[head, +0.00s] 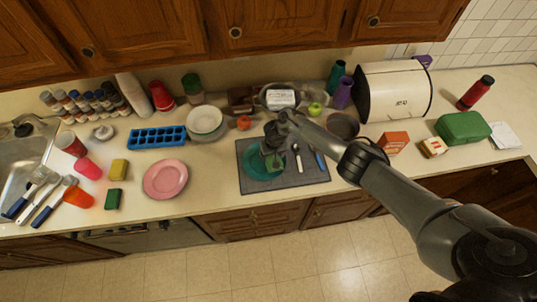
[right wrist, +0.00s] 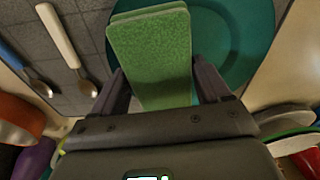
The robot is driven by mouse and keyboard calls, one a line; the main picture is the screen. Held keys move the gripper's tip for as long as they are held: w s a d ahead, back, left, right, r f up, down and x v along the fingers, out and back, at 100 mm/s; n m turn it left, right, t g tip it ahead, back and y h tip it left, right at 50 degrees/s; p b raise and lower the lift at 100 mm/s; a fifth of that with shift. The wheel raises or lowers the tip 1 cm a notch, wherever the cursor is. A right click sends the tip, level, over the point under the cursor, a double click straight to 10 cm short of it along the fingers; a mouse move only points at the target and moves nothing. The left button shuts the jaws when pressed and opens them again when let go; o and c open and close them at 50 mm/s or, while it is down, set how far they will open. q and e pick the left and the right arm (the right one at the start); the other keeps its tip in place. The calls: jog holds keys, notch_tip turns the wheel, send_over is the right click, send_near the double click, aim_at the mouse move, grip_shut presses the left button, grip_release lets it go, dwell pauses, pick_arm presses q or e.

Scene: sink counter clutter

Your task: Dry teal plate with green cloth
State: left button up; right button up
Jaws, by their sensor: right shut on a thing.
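The teal plate (head: 252,170) lies on the dark grey mat (head: 310,178) in the middle of the counter. My right gripper (head: 272,148) reaches down over it and is shut on the green cloth (head: 272,163), a folded rectangular piece. In the right wrist view the cloth (right wrist: 150,45) stands out between the two fingers (right wrist: 163,82) and covers part of the teal plate (right wrist: 250,40). I cannot tell whether the cloth touches the plate. My left gripper is not in view.
Two spoons (head: 297,158), one white-handled and one blue-handled, lie on the mat right of the plate. A pink plate (head: 165,179) lies to the left. A dark pan (head: 343,125), green apple (head: 315,109) and orange box (head: 393,142) stand nearby. The front counter edge is close.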

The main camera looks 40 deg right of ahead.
aim_at(256, 163)
jog(key=shift+w+a+b, duration=0.15)
jog(key=shift+w+a, duration=0.25)
jog(key=shift+a, duration=0.4)
jog(key=shift+w+a+b, duration=0.15)
jog(key=shift+w+a, duration=0.25)
jog(key=shift+a, duration=0.35)
jog(key=shift+w+a+f+b, duration=0.1)
jog(key=shift+w+a+b, duration=0.25)
jog(key=shift+a, duration=0.45)
jog(key=shift+w+a+b, duration=0.2)
jog(key=shift+w+a, duration=0.25)
jog(key=shift+a, duration=0.3)
jog(key=shift+s+d+p, duration=0.45)
jog(key=shift+d+p, duration=0.15)
jog(key=shift+p, duration=0.25)
jog(key=shift+s+d, duration=0.2)
jog(key=shift+d, duration=0.2)
jog(key=shift+s+d, duration=0.3)
jog(key=shift+d, duration=0.3)
jog(key=shift+s+d, duration=0.3)
jog(key=shift+d, duration=0.25)
jog(key=shift+s+d, duration=0.3)
jog(key=shift+d, duration=0.2)
jog(key=shift+s+d, duration=0.2)
jog(key=shift+d, duration=0.2)
